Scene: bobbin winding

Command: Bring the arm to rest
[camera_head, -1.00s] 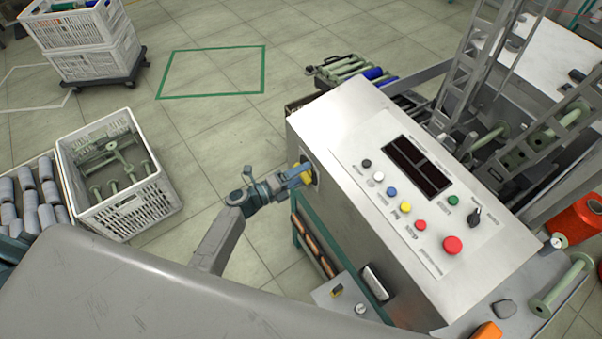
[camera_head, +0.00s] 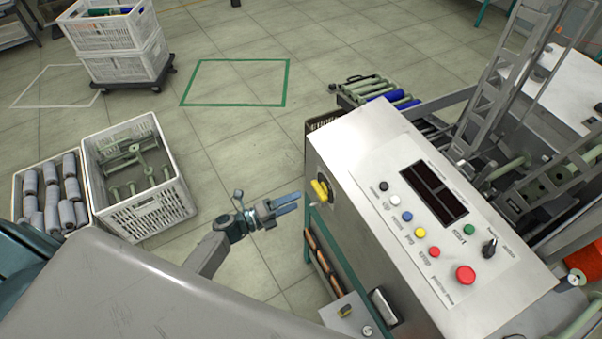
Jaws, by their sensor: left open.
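My left gripper (camera_head: 287,206) is in the head view, left of the machine's control cabinet (camera_head: 345,150). Its two blue-grey fingers are apart, with nothing between them. A yellow rotary switch (camera_head: 321,189) sits on the cabinet's left side face. The fingertips point toward it, with a clear gap between. My right gripper is not in view.
A white crate (camera_head: 150,215) of green bobbins and a box of grey spools (camera_head: 52,196) stand at the left. Stacked white crates (camera_head: 118,35) stand behind on a dark dolly.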

